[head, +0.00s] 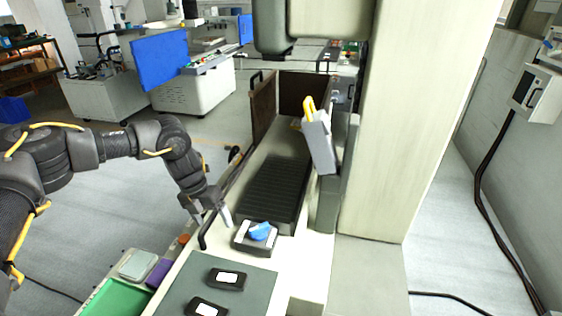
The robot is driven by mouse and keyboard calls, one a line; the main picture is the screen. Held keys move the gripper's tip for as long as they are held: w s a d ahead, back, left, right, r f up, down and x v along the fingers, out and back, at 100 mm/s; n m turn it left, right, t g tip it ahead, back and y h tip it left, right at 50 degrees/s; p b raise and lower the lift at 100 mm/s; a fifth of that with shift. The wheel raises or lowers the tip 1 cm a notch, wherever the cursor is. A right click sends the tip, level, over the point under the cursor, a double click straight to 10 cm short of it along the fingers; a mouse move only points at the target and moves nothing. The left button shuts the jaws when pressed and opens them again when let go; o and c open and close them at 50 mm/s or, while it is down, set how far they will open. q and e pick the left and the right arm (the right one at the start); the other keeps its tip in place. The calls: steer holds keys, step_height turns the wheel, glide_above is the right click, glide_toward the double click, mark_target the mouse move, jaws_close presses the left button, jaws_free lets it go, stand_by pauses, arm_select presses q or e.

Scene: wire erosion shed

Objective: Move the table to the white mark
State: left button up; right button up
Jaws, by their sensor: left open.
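The likely table is a long pale machine bed (284,152) with a dark ridged cover (273,190), running away from me beside a thick cream column. A black bar handle (207,231) stands at its near left edge. My left gripper (212,214) is open, with its fingers pointing down close to this handle. I cannot tell whether the handle is between the fingers or whether they touch it. I cannot make out a white mark with certainty. My right gripper is not in view.
The cream column (405,120) blocks the right side. A black tray with a blue piece (262,232) sits at the bed's near end. A grey mat (255,285) holds two black boxes with white labels. A green bin (118,299) stands at lower left.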

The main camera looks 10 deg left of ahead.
arm_select(q)
steer(key=shift+r, duration=0.1)
step_height(320, 180, up, 8)
steer(key=p, duration=0.6)
stand_by(0.3)
